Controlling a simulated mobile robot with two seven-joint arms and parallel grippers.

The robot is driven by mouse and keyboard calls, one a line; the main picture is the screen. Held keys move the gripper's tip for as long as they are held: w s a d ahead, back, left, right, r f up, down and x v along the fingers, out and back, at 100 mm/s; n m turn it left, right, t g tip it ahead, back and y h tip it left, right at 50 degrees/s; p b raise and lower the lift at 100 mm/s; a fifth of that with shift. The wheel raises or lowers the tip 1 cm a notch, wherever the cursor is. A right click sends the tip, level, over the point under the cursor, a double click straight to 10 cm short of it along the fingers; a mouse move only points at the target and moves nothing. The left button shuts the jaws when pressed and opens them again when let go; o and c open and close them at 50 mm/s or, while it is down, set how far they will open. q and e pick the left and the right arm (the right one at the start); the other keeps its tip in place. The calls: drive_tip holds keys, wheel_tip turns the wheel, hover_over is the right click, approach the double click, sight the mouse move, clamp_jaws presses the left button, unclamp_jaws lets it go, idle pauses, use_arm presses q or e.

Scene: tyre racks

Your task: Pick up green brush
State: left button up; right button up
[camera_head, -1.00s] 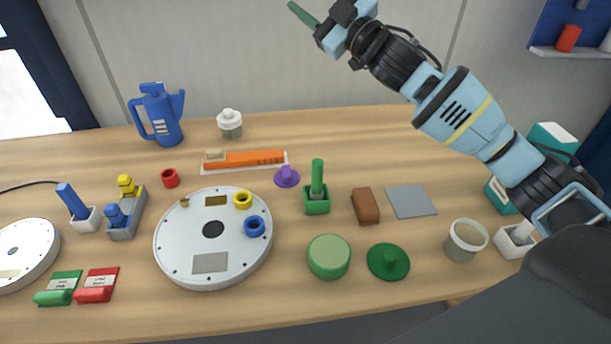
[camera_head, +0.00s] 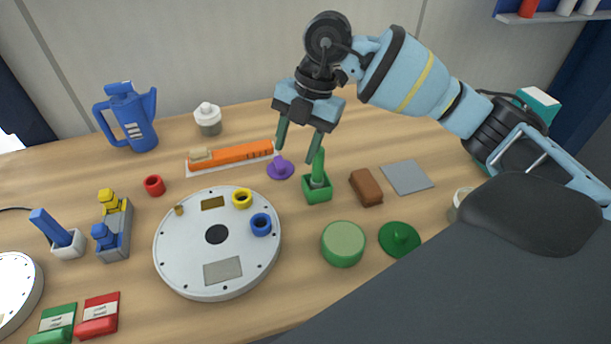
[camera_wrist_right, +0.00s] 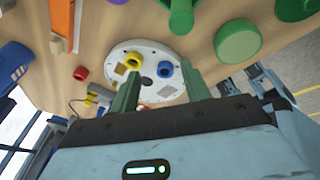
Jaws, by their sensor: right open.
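The green brush (camera_head: 318,167) stands upright in a small green holder (camera_head: 317,190) on the table, right of the white round disc. My right gripper (camera_head: 297,152) is open and empty, pointing down, just above and left of the brush. Its right fingertip is close to the brush's top in the head view; I cannot tell whether they touch. In the right wrist view, the open green fingers (camera_wrist_right: 160,73) appear in front of the disc, and a green handle-like shape (camera_wrist_right: 181,15) shows at the top edge. My left gripper is not clearly seen.
Near the brush are a purple knob (camera_head: 280,168), a brown block (camera_head: 366,187), a round green pad (camera_head: 343,243) and a dark green lid (camera_head: 399,239). The white disc (camera_head: 180,245) lies left. A blue jug (camera_head: 130,120) stands behind.

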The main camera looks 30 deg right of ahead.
sight(317, 166)
drive_tip(key=d+h, duration=0.1)
drive_tip(key=d+m+h, duration=0.1)
drive_tip(key=d, duration=0.1)
drive_tip(key=d+m+h, duration=0.1)
drive_tip(key=shift+d+f, duration=0.3)
drive_tip(key=shift+f, duration=0.1)
drive_tip(key=shift+d+f, duration=0.1)
drive_tip(key=shift+f, duration=3.8)
clamp_jaws()
drive_tip(key=shift+r, duration=5.05)
